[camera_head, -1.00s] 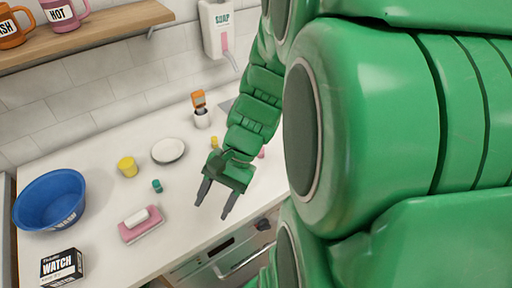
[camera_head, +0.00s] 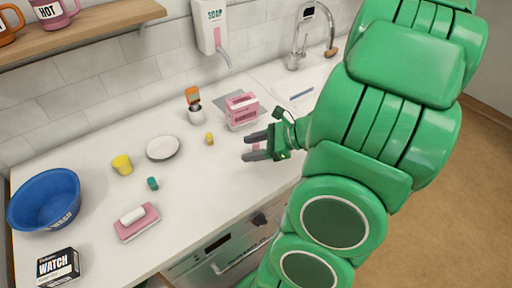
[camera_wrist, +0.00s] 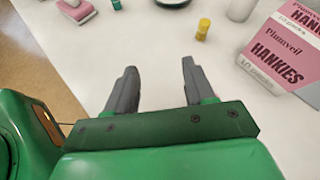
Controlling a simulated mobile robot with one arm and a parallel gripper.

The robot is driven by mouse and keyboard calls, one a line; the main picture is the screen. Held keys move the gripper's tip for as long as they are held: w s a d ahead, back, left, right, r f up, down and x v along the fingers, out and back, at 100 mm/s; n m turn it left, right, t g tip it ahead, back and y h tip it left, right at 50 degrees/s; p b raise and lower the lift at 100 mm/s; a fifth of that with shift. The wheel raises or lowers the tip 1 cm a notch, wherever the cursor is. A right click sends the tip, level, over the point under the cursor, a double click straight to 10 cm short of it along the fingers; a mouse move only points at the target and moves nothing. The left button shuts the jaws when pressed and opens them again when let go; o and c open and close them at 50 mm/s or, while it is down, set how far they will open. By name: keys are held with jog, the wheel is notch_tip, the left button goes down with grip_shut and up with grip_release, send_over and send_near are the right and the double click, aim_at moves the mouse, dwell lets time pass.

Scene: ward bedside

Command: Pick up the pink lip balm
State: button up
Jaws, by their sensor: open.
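A small pink item, likely the pink lip balm (camera_head: 256,147), shows between the two fingers of my gripper (camera_head: 246,147) in the head view. Most of it is hidden, and I cannot tell how far below the fingers it is. My gripper is open, with its fingers pointing left above the counter. In the wrist view, the space between the fingertips of my gripper (camera_wrist: 159,66) shows only bare white counter. The lip balm does not show there.
A pink hankies box (camera_head: 241,110) stands behind my gripper. A small yellow tube (camera_head: 209,139) and teal tube (camera_head: 152,184) stand to the left.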

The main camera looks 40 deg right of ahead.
aim_at(256, 148)
jog(key=d+f+m+t, duration=0.1)
jog(key=d, duration=0.1)
jog(key=d+m+t+h, duration=0.1)
jog(key=d+m, duration=0.1)
jog(key=d, duration=0.1)
jog(key=d+f+m+h, duration=0.1)
jog(key=d+m, duration=0.1)
jog(key=d, duration=0.1)
jog(key=shift+s+d+f+t, duration=0.2)
jog(key=shift+s+f+t, duration=0.1)
jog(key=shift+s+t, duration=0.1)
jog(key=shift+x, duration=3.85)
jog(key=shift+f, duration=0.15)
jog(key=shift+c, duration=0.4)
jog(key=shift+d, duration=0.1)
grip_shut()
